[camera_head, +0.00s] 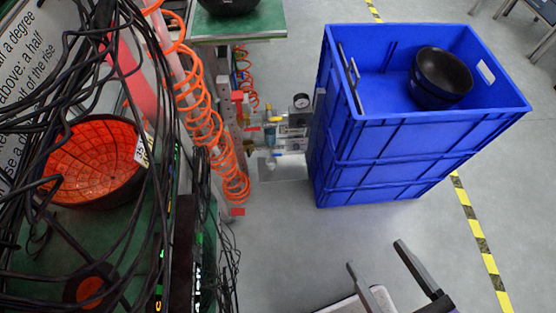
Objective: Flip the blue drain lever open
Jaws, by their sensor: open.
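A small cluster of air fittings (290,132) with a round pressure gauge (301,101) stands low between the rack and the blue crate. Small yellow and blue bits show among its clear and grey parts. The blue drain lever is too small to pick out, so I cannot tell its position. My gripper (374,254) is at the bottom right of centre, with two dark fingers spread apart and nothing between them. In the picture it is well below and to the right of the fittings, with grey floor between.
The large blue crate (385,150) with a black bowl (441,77) stands right of the fittings. Black cables (85,70), an orange coiled hose (205,125) and an orange-lined basket (92,160) crowd the left. A green-topped bench (265,20) is behind. Bare floor (290,235) lies in front.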

